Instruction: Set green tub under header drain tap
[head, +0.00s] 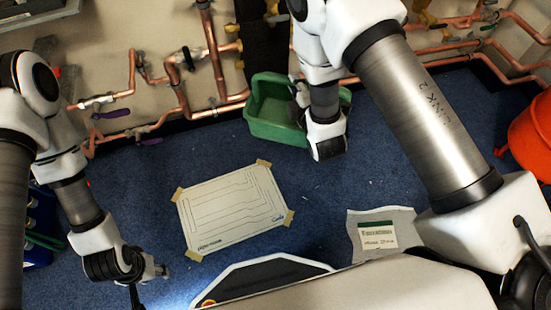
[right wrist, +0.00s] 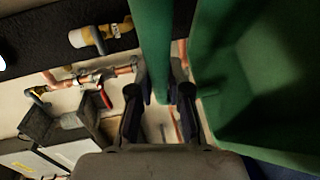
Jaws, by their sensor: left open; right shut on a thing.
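The green tub (head: 265,125) is by the copper pipes at the back wall in the head view. I cannot tell whether it touches the floor. My right gripper (head: 301,95) is at its right part, mostly hidden by my own wrist. In the right wrist view, the right gripper (right wrist: 160,85) is shut on a green bar or rim of the tub (right wrist: 150,40), and the tub's hollow shows to the right. My left gripper (head: 155,271) is open and empty over the floor at lower left. I cannot tell which fitting is the header drain tap.
Copper pipes (head: 210,50) with several valves run along the wall. A valve with a red handle (right wrist: 105,98) shows in the right wrist view. A taped paper sheet (head: 232,207) lies on the blue floor. An orange bucket (head: 530,135) stands at right. Floor left of the tub is clear.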

